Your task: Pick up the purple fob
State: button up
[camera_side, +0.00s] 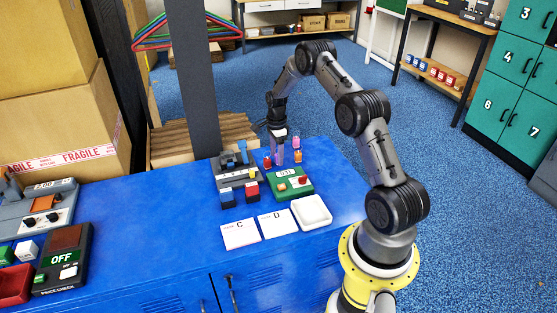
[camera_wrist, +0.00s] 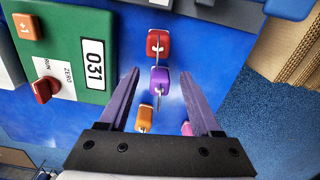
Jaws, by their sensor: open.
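The purple fob (camera_wrist: 159,80) lies on the blue cabinet top in the wrist view, between and a little beyond the fingertips of my gripper (camera_wrist: 162,75). It has a metal key or ring piece pointing toward the orange fob. My gripper is open, with a finger on each side and nothing held. In the side view my gripper (camera_side: 279,150) points down over the fobs. There the purple fob is hard to tell from the purple fingers.
A red fob (camera_wrist: 158,43) lies beyond the purple one, an orange fob (camera_wrist: 145,118) nearer, and a pink fob (camera_wrist: 187,128) by the right finger. A green counter box (camera_wrist: 75,84) stands left. Cards (camera_side: 240,233) and a white tray (camera_side: 311,211) lie in front.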

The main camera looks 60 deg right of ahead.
jog(key=shift+f, duration=0.8)
jog(key=shift+c, duration=0.3)
grip_shut()
jog(key=shift+r, duration=0.1)
